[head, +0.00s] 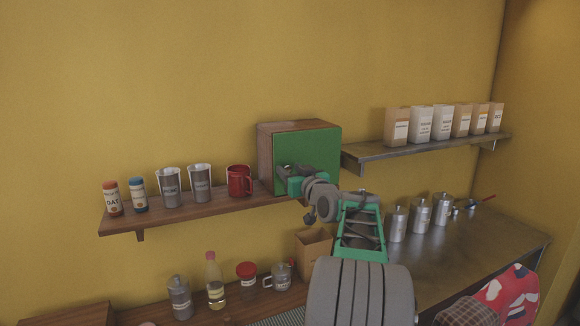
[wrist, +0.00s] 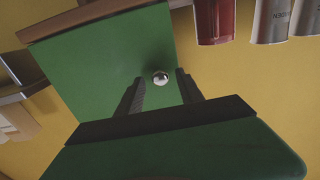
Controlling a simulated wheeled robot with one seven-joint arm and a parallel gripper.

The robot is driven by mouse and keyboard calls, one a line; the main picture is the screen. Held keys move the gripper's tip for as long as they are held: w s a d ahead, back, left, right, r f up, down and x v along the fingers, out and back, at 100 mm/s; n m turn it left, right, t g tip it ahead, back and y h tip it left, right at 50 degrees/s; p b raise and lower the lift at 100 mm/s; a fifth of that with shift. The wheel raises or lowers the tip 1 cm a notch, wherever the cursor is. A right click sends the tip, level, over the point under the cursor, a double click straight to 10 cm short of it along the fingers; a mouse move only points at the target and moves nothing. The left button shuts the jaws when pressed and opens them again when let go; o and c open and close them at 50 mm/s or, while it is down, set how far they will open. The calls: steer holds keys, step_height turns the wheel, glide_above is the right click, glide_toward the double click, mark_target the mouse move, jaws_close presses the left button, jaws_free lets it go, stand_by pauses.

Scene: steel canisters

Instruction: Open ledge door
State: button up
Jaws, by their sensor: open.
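A small wooden cabinet (head: 265,150) with a flat green door (head: 318,148) stands on the right end of the wooden ledge (head: 200,204). The door looks shut in the head view. My gripper (head: 284,171) is in front of the door's lower left part.
A red mug (head: 239,181) stands close left of the cabinet, with metal cups (head: 200,184) and shakers (head: 111,198) beyond. A metal shelf (head: 400,148) with several cartons (head: 420,124) lies to the right. Below is a counter with canisters (head: 396,224) and a cardboard box (head: 313,247).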

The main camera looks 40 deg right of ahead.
steer(key=shift+w+d, duration=0.1)
steer(key=shift+w, duration=0.3)
steer(key=shift+c, duration=0.2)
jaws_close()
stand_by(1.0)
